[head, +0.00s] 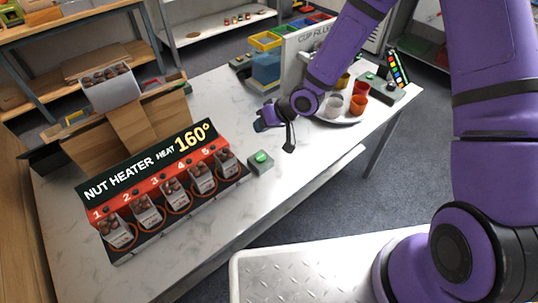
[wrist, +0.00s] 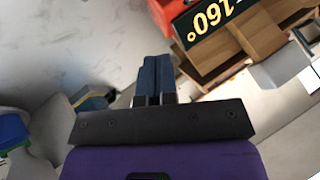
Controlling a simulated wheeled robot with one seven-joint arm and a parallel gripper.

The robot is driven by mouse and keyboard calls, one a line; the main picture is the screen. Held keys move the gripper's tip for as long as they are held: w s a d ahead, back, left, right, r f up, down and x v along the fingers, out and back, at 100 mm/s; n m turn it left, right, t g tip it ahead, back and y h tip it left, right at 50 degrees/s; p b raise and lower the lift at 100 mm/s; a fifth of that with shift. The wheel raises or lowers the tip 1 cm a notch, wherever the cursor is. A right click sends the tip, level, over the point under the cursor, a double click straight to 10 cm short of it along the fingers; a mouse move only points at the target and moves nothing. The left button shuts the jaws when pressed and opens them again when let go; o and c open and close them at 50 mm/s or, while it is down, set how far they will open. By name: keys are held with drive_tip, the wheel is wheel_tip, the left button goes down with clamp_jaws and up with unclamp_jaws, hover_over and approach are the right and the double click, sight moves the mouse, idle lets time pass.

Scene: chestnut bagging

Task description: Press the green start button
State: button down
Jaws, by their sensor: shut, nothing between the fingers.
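The green start button (head: 262,156) sits on a small grey box on the white table, at the right end of the nut heater (head: 165,190). My gripper (head: 259,125) is above the table, beyond the button in the head view, apart from it. Its blue fingers also show in the wrist view (wrist: 154,78); they are together, with nothing between them. In the wrist view the heater's sign (wrist: 208,15) appears upside down at upper right. I cannot make out the button in the wrist view.
A tray (head: 345,120) with several coloured cups stands right of my gripper, by the cup filling machine (head: 295,60). A wooden chute stand (head: 130,115) rises behind the heater. The white tabletop (head: 225,100) is clear around the button box's right side.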

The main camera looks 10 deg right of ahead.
sight(262, 156)
drive_tip(key=shift+s+f, duration=0.1)
drive_tip(key=shift+f, duration=0.25)
drive_tip(key=shift+f, duration=0.1)
drive_tip(key=shift+f, duration=4.35)
drive_tip(key=shift+f, duration=0.1)
drive_tip(key=shift+f, duration=0.3)
drive_tip(key=shift+f, duration=0.35)
drive_tip(key=shift+r, duration=0.8)
